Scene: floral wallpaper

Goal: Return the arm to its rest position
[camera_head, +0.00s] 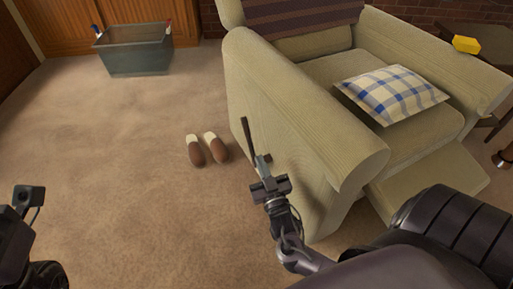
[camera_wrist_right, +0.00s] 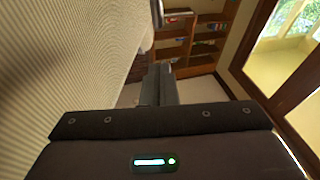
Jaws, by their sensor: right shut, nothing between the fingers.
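My right arm reaches in from the lower right of the head view, beside the armchair. My right gripper (camera_head: 263,164) is shut and empty, close to the outer side of the armchair's near arm; whether it touches is unclear. In the right wrist view the two fingers (camera_wrist_right: 159,84) lie together with nothing between them. Dark parts of my left arm (camera_head: 25,205) show at the left edge of the head view; its fingers cannot be made out.
The green armchair (camera_head: 265,95) holds a checked cushion (camera_head: 393,94). A thin dark item (camera_head: 247,136) stands against its side. Slippers (camera_head: 208,150) lie on the carpet. A grey bin (camera_head: 133,52) stands at the back. A yellow object (camera_head: 466,44) is at right. Carpet at left is clear.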

